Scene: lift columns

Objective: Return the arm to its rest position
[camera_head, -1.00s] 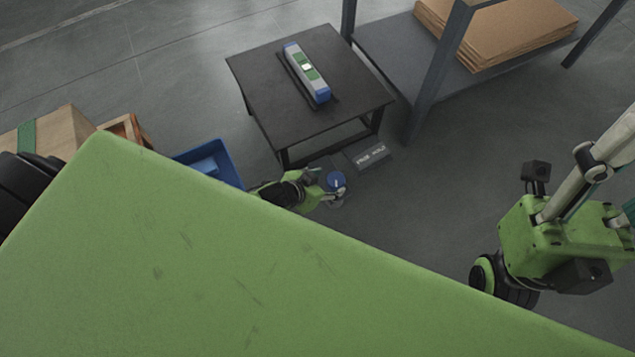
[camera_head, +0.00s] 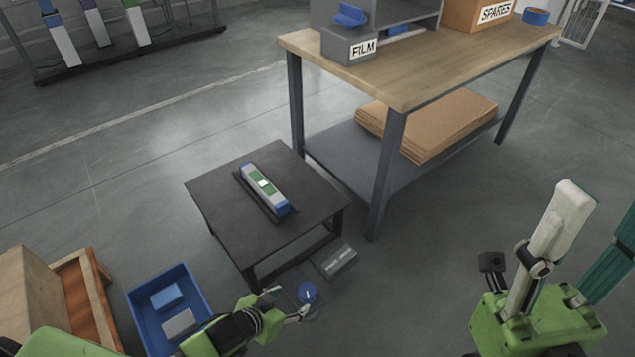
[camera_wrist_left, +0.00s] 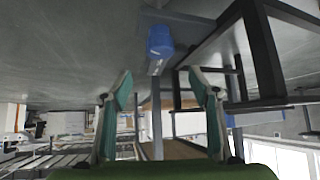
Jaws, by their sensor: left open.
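My left gripper (camera_head: 290,301) is low at the bottom middle of the head view, in front of the low black table. Its two fingers are apart with nothing between them. In the left wrist view, its green-padded fingers (camera_wrist_left: 163,105) stand wide apart and empty. My right gripper does not show in either view.
The low black table (camera_head: 222,215) bears a blue, white and green bar (camera_head: 265,190). A blue bin (camera_head: 138,308) stands left. A wooden workbench (camera_head: 420,80) stands behind. Open floor lies left of the table.

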